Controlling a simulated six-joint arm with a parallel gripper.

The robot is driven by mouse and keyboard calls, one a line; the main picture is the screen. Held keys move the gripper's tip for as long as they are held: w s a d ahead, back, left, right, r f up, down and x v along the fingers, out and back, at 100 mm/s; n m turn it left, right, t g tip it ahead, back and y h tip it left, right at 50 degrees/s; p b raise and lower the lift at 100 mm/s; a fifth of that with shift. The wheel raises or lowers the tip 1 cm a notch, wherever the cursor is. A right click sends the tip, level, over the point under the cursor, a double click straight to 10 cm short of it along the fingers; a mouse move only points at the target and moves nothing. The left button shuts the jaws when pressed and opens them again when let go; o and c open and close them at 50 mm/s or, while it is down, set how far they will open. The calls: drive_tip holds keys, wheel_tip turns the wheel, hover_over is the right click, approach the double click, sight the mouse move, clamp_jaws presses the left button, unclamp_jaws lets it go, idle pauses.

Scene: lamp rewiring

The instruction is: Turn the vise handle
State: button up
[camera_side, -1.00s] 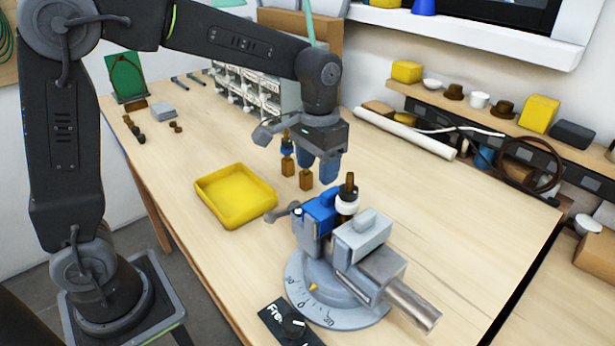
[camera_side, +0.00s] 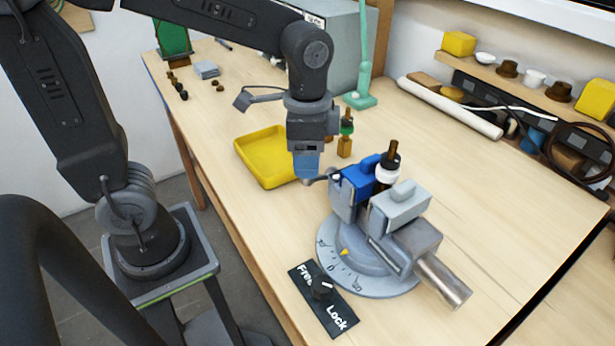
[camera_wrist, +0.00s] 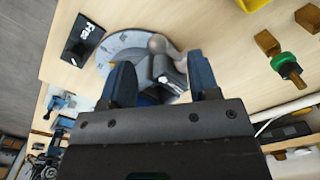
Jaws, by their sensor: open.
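The vise (camera_side: 400,250) stands on a round dial base, with a blue jaw and a grey jaw. A lamp socket with a brown top and white ring (camera_side: 387,173) sits upright between the jaws. The vise handle (camera_side: 322,179) is a grey bar on the left side of the blue jaw. My gripper (camera_side: 306,172) points down at the handle's outer end. In the wrist view, my gripper (camera_wrist: 162,72) is open, and the handle's rounded end (camera_wrist: 157,44) shows between the blue fingers. I cannot tell whether they touch it.
A yellow tray (camera_side: 262,165) lies just left of my gripper. A Free/Lock knob panel (camera_side: 323,294) sits in front of the vise. Small brown blocks, one with a green ring (camera_side: 346,130), stand behind. A green lamp stand (camera_side: 361,98) is farther back. The table's right front is clear.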

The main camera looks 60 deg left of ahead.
wheel_tip(320, 180, down, 6)
drive_tip(key=shift+r, duration=0.15)
drive_tip(key=shift+c, duration=0.3)
clamp_jaws()
idle(0.4)
